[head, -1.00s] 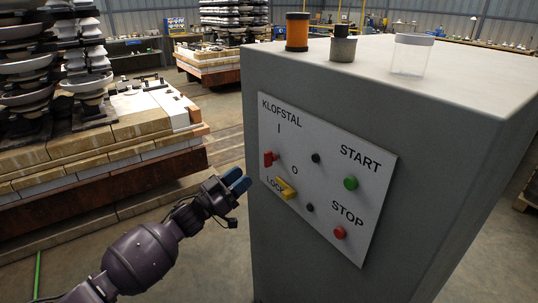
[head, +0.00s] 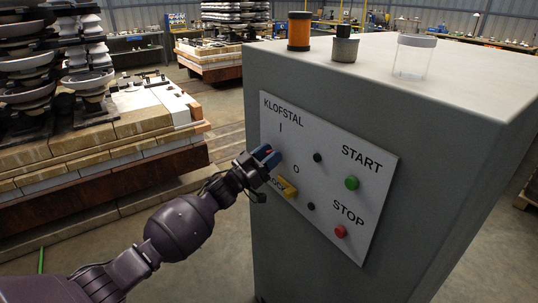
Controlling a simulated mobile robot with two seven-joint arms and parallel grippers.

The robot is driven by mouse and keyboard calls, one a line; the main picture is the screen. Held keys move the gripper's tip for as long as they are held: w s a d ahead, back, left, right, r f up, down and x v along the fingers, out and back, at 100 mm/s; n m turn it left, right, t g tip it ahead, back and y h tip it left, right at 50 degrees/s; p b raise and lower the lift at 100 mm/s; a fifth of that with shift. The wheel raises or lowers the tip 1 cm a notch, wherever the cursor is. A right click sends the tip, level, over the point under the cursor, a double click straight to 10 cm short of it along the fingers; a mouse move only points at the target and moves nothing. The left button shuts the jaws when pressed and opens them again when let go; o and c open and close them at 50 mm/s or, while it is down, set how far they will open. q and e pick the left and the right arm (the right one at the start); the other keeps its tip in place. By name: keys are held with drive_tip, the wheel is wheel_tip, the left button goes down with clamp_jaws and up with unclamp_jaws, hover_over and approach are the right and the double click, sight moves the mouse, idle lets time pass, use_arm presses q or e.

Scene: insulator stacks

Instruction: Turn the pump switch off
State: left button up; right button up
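The grey cabinet (head: 440,145) carries a white control panel (head: 345,215) lettered KLOFSTAL, with the marks I above and O below on its left side. My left gripper (head: 267,155) is at the panel's left edge between the I and O marks, in front of the place of the red switch. The gripper's blue fingertips hide most or all of the switch. I cannot tell whether they touch it or how far apart they are. A yellow lock piece (head: 287,188) sits just below the gripper. My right gripper is not in view.
The panel also has a green START button (head: 352,182), a red STOP button (head: 341,231) and small black knobs. An orange container (head: 299,31), a grey pot (head: 344,46) and a clear jar (head: 413,57) stand on the cabinet. A pallet (head: 105,170) with insulator stacks stands left.

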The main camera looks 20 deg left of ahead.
use_arm(q)
clamp_jaws()
